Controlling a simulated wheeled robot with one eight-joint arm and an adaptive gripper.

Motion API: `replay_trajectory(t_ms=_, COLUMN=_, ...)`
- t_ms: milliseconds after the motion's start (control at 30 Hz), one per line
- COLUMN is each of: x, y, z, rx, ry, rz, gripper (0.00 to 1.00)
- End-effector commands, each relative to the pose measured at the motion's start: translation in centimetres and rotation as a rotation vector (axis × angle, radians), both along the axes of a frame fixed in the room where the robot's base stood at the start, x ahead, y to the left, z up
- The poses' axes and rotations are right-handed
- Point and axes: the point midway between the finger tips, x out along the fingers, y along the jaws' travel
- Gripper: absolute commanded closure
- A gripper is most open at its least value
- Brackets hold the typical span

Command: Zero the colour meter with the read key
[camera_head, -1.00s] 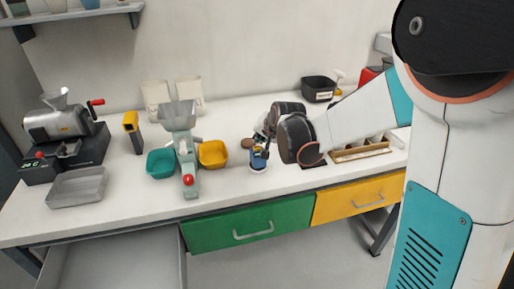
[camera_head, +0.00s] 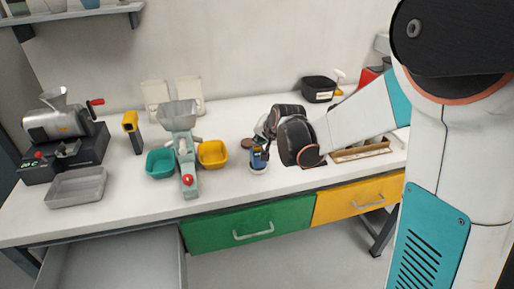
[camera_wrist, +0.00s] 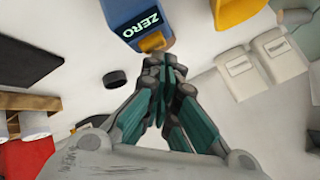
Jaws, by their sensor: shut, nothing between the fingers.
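In the wrist view the colour meter (camera_wrist: 122,12) shows a dark screen (camera_wrist: 140,26) that reads ZERO. Below the screen is an orange key (camera_wrist: 152,42). My gripper (camera_wrist: 166,66) is shut and empty, with its fingertips right beside the orange key. I cannot tell whether they touch it.
A yellow tub (camera_head: 213,154), a teal tub (camera_head: 160,164) and a pale green mill (camera_head: 187,165) stand left of the meter. A wooden rack (camera_head: 360,154) is to the right. The bench front between is clear.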

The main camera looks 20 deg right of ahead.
Motion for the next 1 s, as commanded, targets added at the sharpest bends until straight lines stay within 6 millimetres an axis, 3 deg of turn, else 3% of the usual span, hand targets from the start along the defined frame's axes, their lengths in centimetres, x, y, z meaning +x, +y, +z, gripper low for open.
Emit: replay_trajectory(t_ms=1000, x=0.00, y=0.00, z=-0.79, rx=0.000, ry=0.000, rz=0.000, gripper=1.00)
